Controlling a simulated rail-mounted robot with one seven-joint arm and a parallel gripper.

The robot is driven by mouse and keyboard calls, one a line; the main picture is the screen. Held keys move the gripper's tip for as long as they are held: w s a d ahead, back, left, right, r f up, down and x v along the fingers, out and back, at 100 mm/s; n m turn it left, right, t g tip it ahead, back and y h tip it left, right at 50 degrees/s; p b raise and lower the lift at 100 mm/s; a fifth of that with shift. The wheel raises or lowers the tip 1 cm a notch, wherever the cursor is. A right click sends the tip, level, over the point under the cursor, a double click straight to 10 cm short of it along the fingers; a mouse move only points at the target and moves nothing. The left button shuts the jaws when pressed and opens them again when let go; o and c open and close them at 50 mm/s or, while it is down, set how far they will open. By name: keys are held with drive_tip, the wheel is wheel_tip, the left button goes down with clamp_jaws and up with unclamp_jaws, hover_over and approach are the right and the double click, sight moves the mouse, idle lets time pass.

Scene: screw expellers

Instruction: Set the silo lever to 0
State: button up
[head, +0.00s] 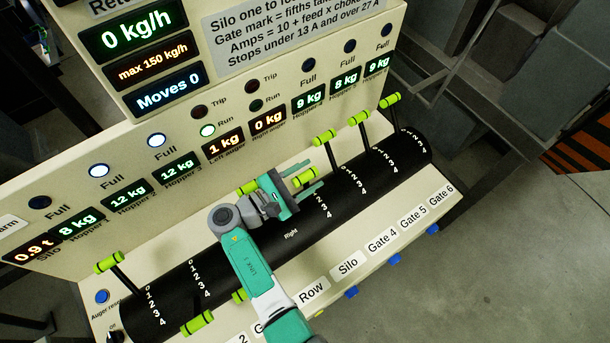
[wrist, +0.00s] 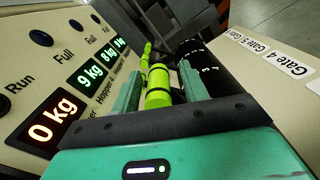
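The silo lever's green handle (head: 304,177) stands between the fingers of my gripper (head: 312,167), above its 0–4 scale on the black drum. In the wrist view the handle (wrist: 158,87) sits between the two teal fingers of my gripper (wrist: 160,68), with a visible gap on each side. My gripper is open around it. The lever's stem is mostly hidden, so I cannot read its exact mark. The Silo label (head: 347,263) is on the front panel below the drum.
The Gate 4 lever (head: 325,136) is close on the right, with Gate 5 (head: 358,117) and Gate 6 (head: 391,100) beyond. Another green handle (head: 247,187) is just left of my gripper. The display panel (head: 300,50) rises behind the drum (head: 405,150).

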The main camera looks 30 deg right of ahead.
drive_tip(key=a, duration=0.7)
drive_tip(key=shift+s+a+b, duration=0.35)
drive_tip(key=shift+a, duration=0.05)
